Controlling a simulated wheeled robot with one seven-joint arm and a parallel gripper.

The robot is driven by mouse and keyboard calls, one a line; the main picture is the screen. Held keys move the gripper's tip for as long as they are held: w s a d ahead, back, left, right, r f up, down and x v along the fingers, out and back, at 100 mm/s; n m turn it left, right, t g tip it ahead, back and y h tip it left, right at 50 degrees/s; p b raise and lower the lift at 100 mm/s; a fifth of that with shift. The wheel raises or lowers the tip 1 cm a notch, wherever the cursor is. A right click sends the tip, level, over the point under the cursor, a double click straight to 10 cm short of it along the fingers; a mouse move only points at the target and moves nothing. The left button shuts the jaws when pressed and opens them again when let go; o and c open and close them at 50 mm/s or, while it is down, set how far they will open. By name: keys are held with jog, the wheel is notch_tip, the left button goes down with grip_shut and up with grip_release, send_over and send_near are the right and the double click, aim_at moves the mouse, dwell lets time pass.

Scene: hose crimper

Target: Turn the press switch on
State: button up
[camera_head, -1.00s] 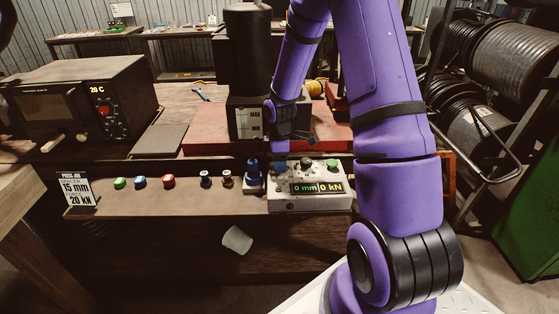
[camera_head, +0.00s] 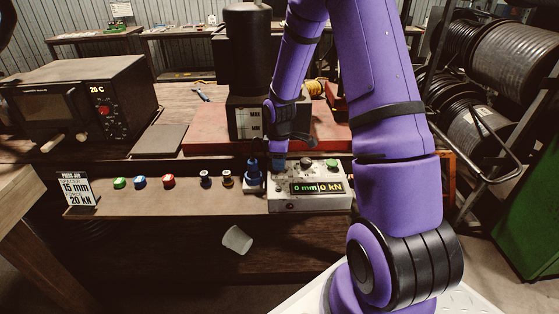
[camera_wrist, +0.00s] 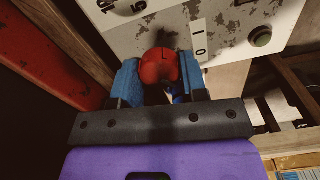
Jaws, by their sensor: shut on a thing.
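The grey press control box (camera_head: 285,205) stands at the bench front, with a lit display reading 0 mm and 0 kN. In the wrist view, a round red switch knob (camera_wrist: 159,66) on the box's scuffed pale panel sits between the two blue fingertips of my gripper (camera_wrist: 157,80). The gripper is shut on it. A label strip (camera_wrist: 198,40) with two marks is beside the knob. In the head view my gripper (camera_head: 279,162) reaches the box's upper left from behind.
A job card (camera_head: 77,189) reads 15 mm and 20 kN. The dark press (camera_head: 247,50) rises behind.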

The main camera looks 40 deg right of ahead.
jog(key=m, duration=1.2)
jog(key=shift+m, duration=2.1)
jog(key=o, duration=0.9)
jog(key=shift+r, duration=0.1)
